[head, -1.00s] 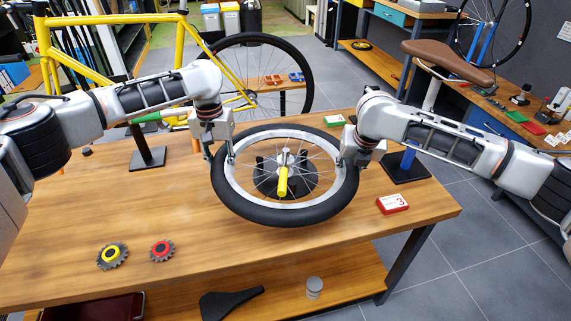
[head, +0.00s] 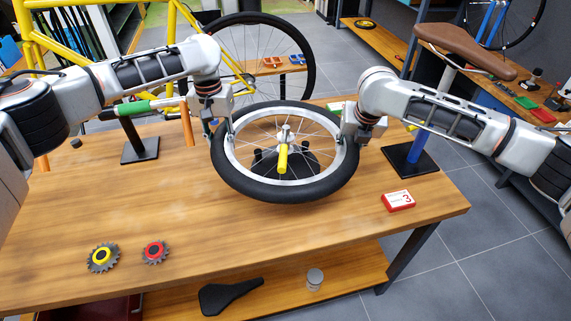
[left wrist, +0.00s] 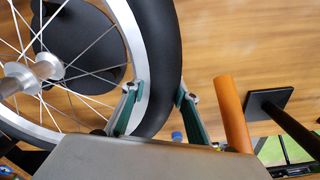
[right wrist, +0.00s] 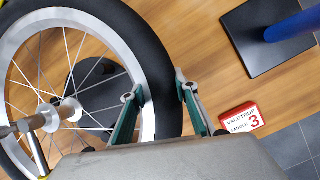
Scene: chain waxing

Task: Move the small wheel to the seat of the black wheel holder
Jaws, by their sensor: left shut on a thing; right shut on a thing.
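The small wheel (head: 237,184), with a black tyre, silver rim and yellow-tipped axle, is held roughly level above the table. My left gripper (head: 220,138) is shut on its left side and my right gripper (head: 347,143) on its right side. The left wrist view shows the left fingers (left wrist: 158,98) on either side of the tyre and rim. The right wrist view shows the right fingers (right wrist: 160,95) likewise. The black wheel holder (head: 308,166) is under the wheel, seen through the spokes. The wheel and its hub hide the seat, and the gap to it cannot be judged.
A yellow-centred gear (head: 103,257) and a red-centred gear (head: 155,252) lie at the table's front left. A red and white box (head: 398,200) lies at right. Stands with black bases (head: 140,148) and (head: 400,163) flank the wheel. The front middle of the table (head: 250,235) is clear.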

